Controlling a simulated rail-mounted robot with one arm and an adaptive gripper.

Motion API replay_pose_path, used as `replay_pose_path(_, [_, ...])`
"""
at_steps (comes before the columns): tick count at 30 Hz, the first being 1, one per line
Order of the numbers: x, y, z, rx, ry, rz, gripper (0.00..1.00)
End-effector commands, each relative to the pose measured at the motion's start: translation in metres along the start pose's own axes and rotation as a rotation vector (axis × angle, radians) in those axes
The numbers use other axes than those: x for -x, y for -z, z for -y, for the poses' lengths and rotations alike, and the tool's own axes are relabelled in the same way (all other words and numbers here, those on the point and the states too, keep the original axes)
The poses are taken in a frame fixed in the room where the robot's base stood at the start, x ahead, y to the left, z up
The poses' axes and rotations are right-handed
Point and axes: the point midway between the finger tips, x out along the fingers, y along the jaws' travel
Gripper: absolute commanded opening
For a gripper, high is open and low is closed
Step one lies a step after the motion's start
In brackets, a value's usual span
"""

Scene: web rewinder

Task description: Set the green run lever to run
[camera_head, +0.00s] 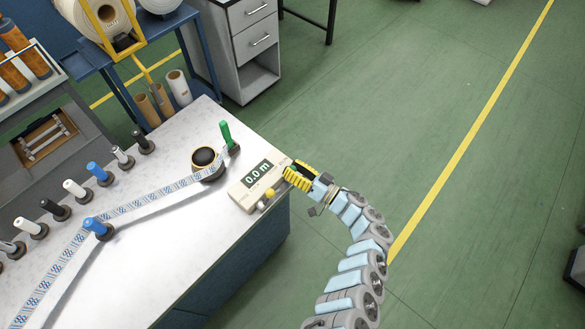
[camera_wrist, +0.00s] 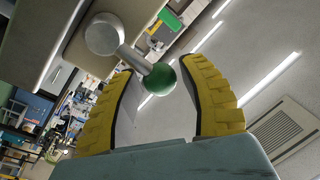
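The green run lever shows in the wrist view as a green ball knob (camera_wrist: 160,79) on a short silver shaft, which runs up-left to a round silver hub (camera_wrist: 102,33) on a pale machine face. My gripper (camera_wrist: 158,67) is open, with its yellow fingers on either side of the knob near their tips. The knob looks close to the right finger; contact with either finger is unclear. In the head view my gripper (camera_head: 290,172) is at the bench's right edge, beside the meter counter (camera_head: 256,182). The lever is hidden there.
The counter reads 0.0 m and has a yellow knob (camera_head: 270,193) near it.

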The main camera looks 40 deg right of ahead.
Motion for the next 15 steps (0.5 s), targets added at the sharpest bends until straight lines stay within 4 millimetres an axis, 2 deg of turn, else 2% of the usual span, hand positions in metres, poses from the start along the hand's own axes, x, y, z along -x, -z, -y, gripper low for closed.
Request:
replay_pose_path(8, [0.003, -0.002, 0.0, -0.001, -0.001, 0.002, 0.42])
replay_pose_path(11, [0.011, -0.003, -0.001, -0.002, -0.002, 0.004, 0.42])
replay_pose_path(15, [0.034, -0.003, -0.002, -0.003, -0.006, 0.005, 0.42])
